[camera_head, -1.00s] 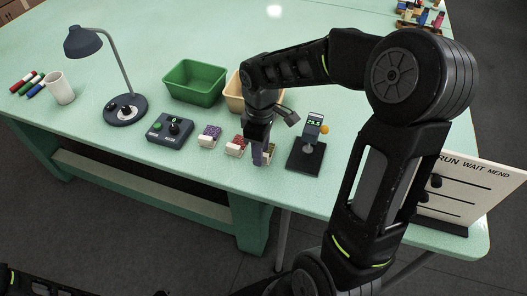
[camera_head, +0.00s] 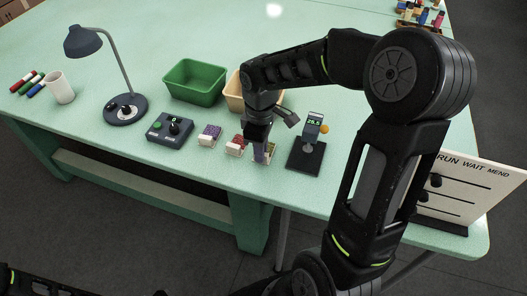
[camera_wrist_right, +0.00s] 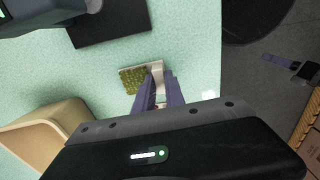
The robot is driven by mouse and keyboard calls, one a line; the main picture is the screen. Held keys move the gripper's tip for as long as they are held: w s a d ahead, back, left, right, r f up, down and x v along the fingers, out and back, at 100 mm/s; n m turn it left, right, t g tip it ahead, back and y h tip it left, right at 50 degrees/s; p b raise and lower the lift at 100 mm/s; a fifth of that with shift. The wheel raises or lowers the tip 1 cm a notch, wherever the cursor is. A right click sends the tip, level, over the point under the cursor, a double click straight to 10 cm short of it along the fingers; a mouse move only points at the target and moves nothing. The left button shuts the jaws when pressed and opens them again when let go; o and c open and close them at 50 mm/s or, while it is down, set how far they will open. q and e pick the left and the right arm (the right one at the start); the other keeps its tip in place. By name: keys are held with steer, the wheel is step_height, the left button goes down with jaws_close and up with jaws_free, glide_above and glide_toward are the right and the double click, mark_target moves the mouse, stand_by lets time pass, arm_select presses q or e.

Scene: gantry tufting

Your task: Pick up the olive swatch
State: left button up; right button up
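The olive swatch (camera_wrist_right: 132,81) is a small mottled olive-green square with a pale block along one side. It lies on the mint table in the right wrist view. In the head view it is mostly hidden by my right gripper. My right gripper (camera_head: 265,158) points down at it. In the right wrist view, its two purple fingers (camera_wrist_right: 159,85) are apart, with the pale part of the swatch between and just beyond the tips. I see no clear contact. My left gripper is not in view.
A red swatch (camera_head: 235,147) and a purple swatch (camera_head: 209,134) lie to the left. A dark stand with a display (camera_head: 305,157) is close on the right. A green bin (camera_head: 194,97) and a tan bin (camera_head: 235,101) stand behind. The table's front edge is close.

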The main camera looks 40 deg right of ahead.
jaws_close()
step_height(320, 180, up, 10)
stand_by(0.7)
